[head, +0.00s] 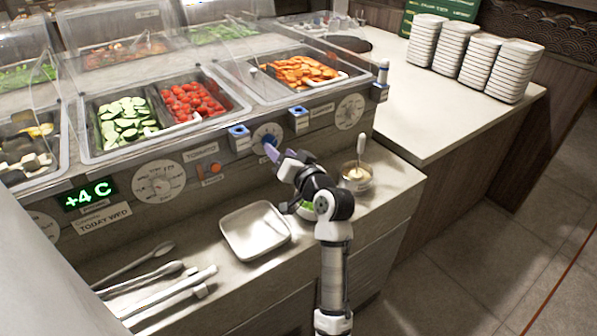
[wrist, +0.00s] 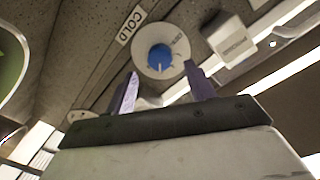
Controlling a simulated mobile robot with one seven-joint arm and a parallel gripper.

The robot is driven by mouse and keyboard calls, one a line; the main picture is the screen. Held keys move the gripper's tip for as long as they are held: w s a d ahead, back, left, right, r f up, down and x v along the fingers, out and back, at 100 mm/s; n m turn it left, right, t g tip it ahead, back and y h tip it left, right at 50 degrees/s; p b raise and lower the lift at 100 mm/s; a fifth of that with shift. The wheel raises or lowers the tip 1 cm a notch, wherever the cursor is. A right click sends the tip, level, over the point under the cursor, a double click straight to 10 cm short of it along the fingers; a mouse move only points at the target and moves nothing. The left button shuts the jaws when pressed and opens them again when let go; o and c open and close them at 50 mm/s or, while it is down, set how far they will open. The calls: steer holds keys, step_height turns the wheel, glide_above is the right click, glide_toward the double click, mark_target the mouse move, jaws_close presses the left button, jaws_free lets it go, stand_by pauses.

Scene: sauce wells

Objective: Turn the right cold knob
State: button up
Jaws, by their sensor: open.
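A blue knob (wrist: 160,57) sits at the centre of a round white dial (wrist: 178,36) in the wrist view, beside a label reading COLD (wrist: 131,25). In the head view the blue knob (head: 269,140) is on the front panel of the food counter, partly hidden behind my fingers. My gripper (wrist: 164,84) is open, its two purple fingers apart and pointing toward the knob, one to each side of it in the wrist view. In the head view my gripper (head: 273,153) is at the panel just below the knob. Contact cannot be told.
Blue-and-white blocks (head: 239,138) (head: 298,119) flank the dial. An orange knob (head: 211,168) is further left. A square white dish (head: 255,231), tongs (head: 150,277) and a sauce pot (head: 356,176) stand on the ledge below. Plate stacks (head: 476,58) stand back right.

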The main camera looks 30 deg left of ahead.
steer(key=b+v, duration=0.2)
steer(key=v, duration=0.8)
steer(key=shift+s+r, duration=0.1)
